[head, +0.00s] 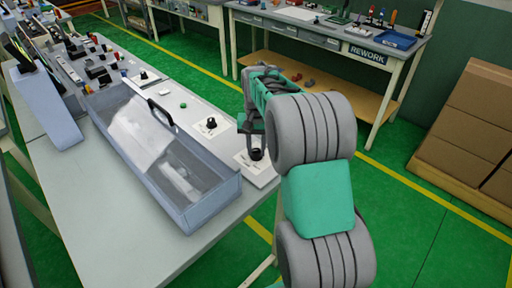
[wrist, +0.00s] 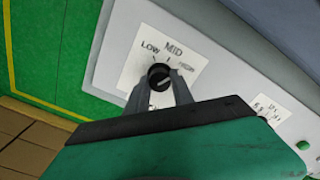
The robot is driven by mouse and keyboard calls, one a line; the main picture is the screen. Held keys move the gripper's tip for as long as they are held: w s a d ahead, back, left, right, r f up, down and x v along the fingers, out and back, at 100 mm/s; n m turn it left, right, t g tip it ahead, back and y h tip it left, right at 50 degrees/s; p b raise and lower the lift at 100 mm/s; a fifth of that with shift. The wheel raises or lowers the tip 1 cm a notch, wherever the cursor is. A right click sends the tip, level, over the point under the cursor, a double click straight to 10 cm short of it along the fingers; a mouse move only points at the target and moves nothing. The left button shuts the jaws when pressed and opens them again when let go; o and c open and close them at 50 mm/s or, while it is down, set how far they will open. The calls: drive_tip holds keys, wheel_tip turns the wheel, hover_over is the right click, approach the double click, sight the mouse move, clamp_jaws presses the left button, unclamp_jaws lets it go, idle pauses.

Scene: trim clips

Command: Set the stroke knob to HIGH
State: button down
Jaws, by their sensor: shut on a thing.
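The stroke knob (wrist: 159,76) is a round black knob on a white card (wrist: 135,62) marked LOW, MID and a third label that is blurred. My gripper (wrist: 162,84) has one finger on each side of the knob and is shut on it. A pale mark on the knob's face seems to slant toward the upper right, but it is too small to be sure which label it meets. In the head view, my gripper (head: 256,147) is at the near end of the panel, over the same card (head: 262,175).
A second black knob (head: 211,124) and a green button (head: 183,105) sit farther along the panel. A clear-lidded bin with a black handle (head: 212,208) stands left of the panel. A rework bench (head: 330,42) is behind, and brown boxes (head: 470,125) stand at right.

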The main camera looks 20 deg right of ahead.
sight(256, 150)
drive_tip(key=shift+m, duration=1.5)
drive_tip(key=c, duration=1.1)
unclamp_jaws()
wheel_tip(256, 150, up, 8)
drive_tip(key=shift+f, duration=0.1)
